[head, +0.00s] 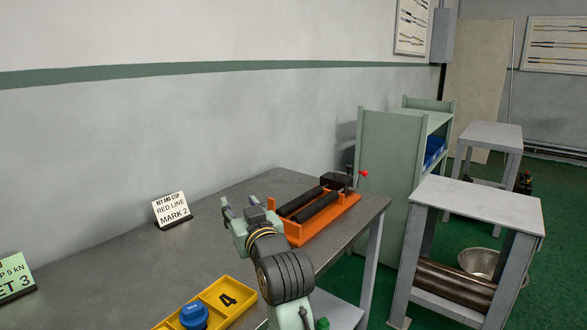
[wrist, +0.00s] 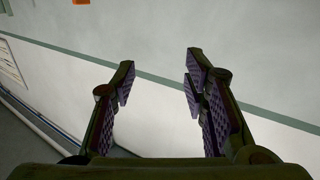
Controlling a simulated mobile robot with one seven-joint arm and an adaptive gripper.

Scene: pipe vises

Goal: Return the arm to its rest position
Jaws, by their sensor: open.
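My gripper (head: 239,207) is raised over the grey workbench (head: 110,255) in the head view, its fingers pointing up and toward the wall. My dark ribbed wrist and pale green arm links show below it, in front of the bench. In the wrist view my gripper (wrist: 158,82) has its two fingers spread apart, with purple textured pads. Nothing is between them; only the pale wall with a green stripe shows beyond. The lower arm is cut off by the bottom of the head view.
An orange pipe vise (head: 322,214) with dark rollers and a red knob stands right of my gripper. A yellow tray (head: 238,284) marked 4 with a blue knob lies left of my arm. A sign (head: 173,210) stands behind. The bench's middle left is clear. A white-topped table (head: 480,204) is right.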

